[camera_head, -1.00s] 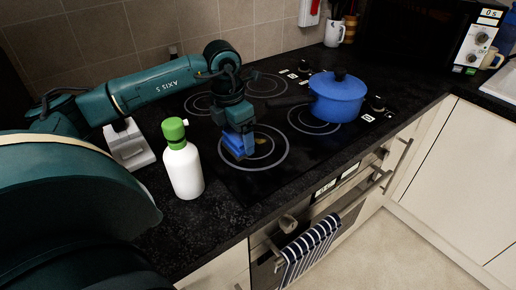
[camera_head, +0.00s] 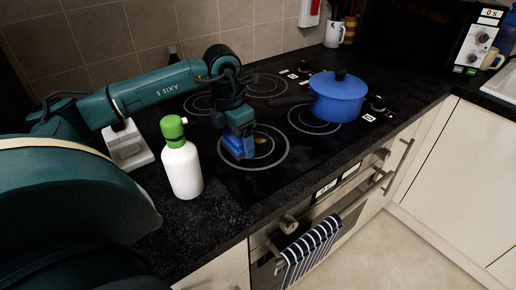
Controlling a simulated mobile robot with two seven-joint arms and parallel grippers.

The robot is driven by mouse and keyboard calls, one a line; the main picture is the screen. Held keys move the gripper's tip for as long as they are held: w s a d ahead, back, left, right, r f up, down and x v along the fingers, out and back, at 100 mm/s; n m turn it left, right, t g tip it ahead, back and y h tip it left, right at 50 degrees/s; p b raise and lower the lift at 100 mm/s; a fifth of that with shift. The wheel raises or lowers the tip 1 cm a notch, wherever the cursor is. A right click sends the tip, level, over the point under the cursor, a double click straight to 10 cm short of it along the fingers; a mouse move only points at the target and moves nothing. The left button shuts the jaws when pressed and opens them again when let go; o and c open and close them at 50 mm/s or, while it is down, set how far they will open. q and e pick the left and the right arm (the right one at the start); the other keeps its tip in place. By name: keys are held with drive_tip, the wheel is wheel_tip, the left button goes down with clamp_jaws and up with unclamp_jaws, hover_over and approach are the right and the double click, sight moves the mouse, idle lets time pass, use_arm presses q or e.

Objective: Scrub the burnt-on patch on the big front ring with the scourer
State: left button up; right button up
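The big front ring (camera_head: 280,157) is at the left front of the black hob. A brownish-yellow burnt patch (camera_head: 262,140) shows on it, just right of the scourer. My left gripper (camera_head: 239,138) points down over the left part of the ring, shut on the blue scourer (camera_head: 239,150). The scourer is at or very near the glass; I cannot tell exact contact. The gripper hides part of the ring behind it. My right gripper is not in view.
A white bottle with a green cap (camera_head: 182,168) stands left of the ring. A white holder (camera_head: 130,152) is behind the bottle. A striped towel (camera_head: 307,255) hangs on the oven handle.

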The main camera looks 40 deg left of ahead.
use_arm(q)
drive_tip(key=shift+r, duration=0.1)
drive_tip(key=c, duration=0.8)
drive_tip(key=shift+r+p, duration=1.8)
drive_tip(key=shift+r, duration=0.65)
